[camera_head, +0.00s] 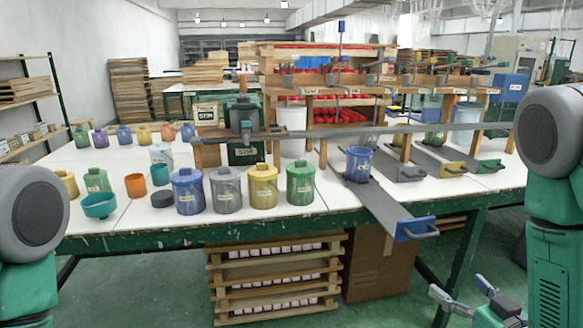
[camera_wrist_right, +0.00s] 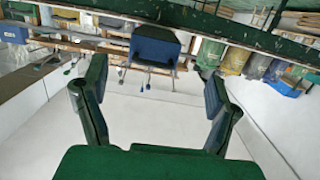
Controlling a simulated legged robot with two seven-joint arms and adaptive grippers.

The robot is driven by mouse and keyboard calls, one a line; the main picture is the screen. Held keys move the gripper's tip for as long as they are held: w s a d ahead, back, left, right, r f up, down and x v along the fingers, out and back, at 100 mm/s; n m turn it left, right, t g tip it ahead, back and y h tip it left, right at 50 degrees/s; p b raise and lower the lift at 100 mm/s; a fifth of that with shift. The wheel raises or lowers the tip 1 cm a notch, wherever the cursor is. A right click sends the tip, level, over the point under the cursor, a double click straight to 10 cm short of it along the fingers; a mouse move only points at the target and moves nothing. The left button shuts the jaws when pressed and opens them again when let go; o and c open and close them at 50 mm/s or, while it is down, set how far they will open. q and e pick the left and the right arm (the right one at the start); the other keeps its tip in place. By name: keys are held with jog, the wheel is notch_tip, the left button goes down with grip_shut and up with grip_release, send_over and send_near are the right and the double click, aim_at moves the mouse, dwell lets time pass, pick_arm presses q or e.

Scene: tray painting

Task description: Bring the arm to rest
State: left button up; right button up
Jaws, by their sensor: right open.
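My right gripper (camera_head: 459,288) is low at the bottom right of the head view, in front of the table and below its top. In the right wrist view its two fingers (camera_wrist_right: 155,78) stand wide apart with nothing between them. My left gripper is out of view; only part of my left arm shows at the left edge.
The white table (camera_head: 345,207) has a green frame. Blue, grey, yellow and green lidded pots (camera_head: 225,190) stand near its front. A blue cup (camera_head: 359,164) stands on a long metal tray (camera_head: 385,205) jutting past the front edge. A cardboard box (camera_head: 380,262) stands below.

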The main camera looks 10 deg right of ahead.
jog(key=s+a+f+g+p, duration=0.1)
jog(key=s+a+f+g, duration=0.3)
jog(key=f, duration=0.3)
jog(key=s+a+f+g+p, duration=0.1)
jog(key=s+a+f+g, duration=0.1)
jog(key=s+f+g, duration=0.3)
jog(key=s+a+f+g, duration=0.2)
jog(key=s+f+g, duration=0.1)
jog(key=s, duration=0.5)
jog(key=s+a+f+g+p, duration=0.1)
jog(key=s+a+f+g, duration=0.1)
jog(key=s, duration=0.7)
jog(key=shift+f+g+h+p, duration=0.3)
jog(key=shift+f+g+h, duration=0.15)
jog(key=shift+g, duration=0.45)
